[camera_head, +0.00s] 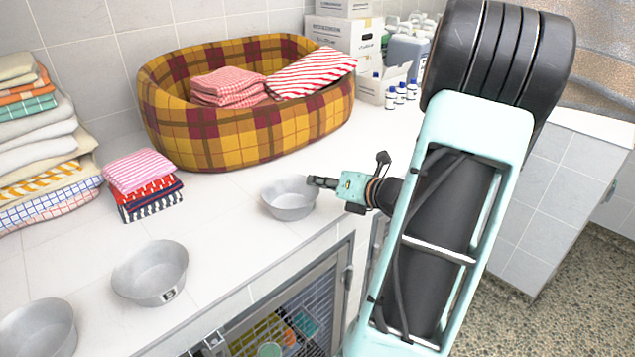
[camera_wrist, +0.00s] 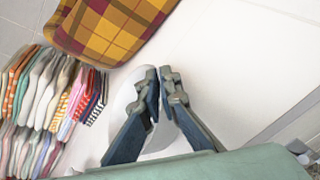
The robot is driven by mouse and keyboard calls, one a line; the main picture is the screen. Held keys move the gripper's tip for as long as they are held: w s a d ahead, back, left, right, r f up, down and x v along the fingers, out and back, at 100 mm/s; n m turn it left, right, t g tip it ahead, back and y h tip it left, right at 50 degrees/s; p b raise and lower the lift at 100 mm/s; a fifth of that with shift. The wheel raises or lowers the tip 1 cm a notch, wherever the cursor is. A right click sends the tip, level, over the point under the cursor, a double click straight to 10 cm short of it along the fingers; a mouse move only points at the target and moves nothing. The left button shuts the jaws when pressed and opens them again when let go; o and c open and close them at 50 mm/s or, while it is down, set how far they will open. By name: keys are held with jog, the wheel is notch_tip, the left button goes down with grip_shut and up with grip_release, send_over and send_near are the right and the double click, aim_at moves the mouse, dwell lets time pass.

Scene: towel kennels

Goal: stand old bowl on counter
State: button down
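Three grey metal bowls are in the head view. In the wrist view the fingers (camera_wrist: 159,78) hide much of the pale bowl (camera_wrist: 126,98). A second bowl (camera_head: 150,270) with a small dark label and a third bowl (camera_head: 38,328) stand at the lower left.
A plaid pet bed (camera_head: 235,140) holds folded red-and-white towels. Towel stacks (camera_head: 145,185) (camera_head: 40,150) stand at the left. Boxes (camera_head: 345,35) and small bottles (camera_head: 400,95) are at the back. A wire kennel door (camera_head: 290,310) is below the counter edge.

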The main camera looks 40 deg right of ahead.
jog(key=c, duration=2.2)
grip_release()
jog(key=shift+o, duration=0.2)
jog(key=shift+r, duration=0.15)
jog(key=v, duration=1.2)
jog(key=shift+p, duration=0.35)
jog(key=shift+w, duration=0.1)
